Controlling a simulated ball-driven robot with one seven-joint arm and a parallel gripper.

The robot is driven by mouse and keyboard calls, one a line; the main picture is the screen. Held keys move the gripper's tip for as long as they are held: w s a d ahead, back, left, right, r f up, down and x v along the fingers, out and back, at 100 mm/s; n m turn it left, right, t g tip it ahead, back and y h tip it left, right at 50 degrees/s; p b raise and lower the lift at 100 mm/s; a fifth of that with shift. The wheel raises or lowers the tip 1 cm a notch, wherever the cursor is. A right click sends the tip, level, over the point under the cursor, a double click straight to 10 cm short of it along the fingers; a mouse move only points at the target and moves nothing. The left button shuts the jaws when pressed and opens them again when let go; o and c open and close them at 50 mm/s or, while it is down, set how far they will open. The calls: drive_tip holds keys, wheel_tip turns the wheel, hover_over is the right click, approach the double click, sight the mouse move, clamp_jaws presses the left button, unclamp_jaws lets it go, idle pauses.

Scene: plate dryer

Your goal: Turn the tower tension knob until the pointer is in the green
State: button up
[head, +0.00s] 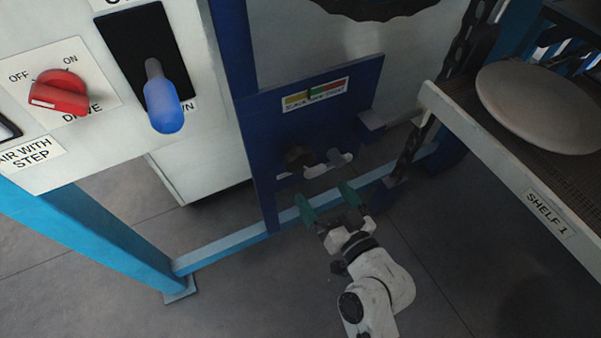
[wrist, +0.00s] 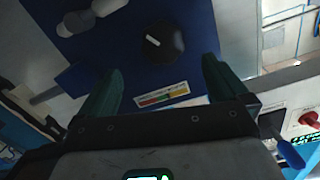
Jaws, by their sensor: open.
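The tension knob is a round black knob (wrist: 163,42) with a white mark, on a dark blue panel (wrist: 120,50). In the head view the dark knob (head: 297,157) sits low on the same panel in shadow. A label strip with yellow, green and red bands (head: 315,95) is above it; the strip also shows in the wrist view (wrist: 162,94). I cannot make out a pointer on the strip. My gripper (head: 325,196) has green fingers spread open and empty. In the wrist view the knob lies beyond the gap between the fingertips (wrist: 160,80), apart from them.
A pale lever-like part (head: 328,163) sits beside the knob. A control box with a red switch (head: 60,92) and a blue-handled lever (head: 163,105) is at left. A shelf (head: 490,160) bearing a plate (head: 540,108) is at right. A blue rail (head: 235,247) runs low across the floor.

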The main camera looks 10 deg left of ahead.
sight(303, 164)
drive_tip(key=shift+t, duration=0.4)
drive_tip(key=x, duration=1.1)
drive_tip(key=shift+w+a+p, duration=0.1)
drive_tip(key=shift+a+p, duration=0.3)
drive_tip(key=shift+a, duration=0.05)
drive_tip(key=shift+c, duration=0.5)
drive_tip(key=c, duration=0.9)
drive_tip(key=shift+r+m+p, duration=0.1)
drive_tip(key=shift+m+p, duration=0.2)
drive_tip(key=shift+m, duration=0.8)
drive_tip(key=m, duration=0.3)
drive_tip(key=shift+d, duration=0.1)
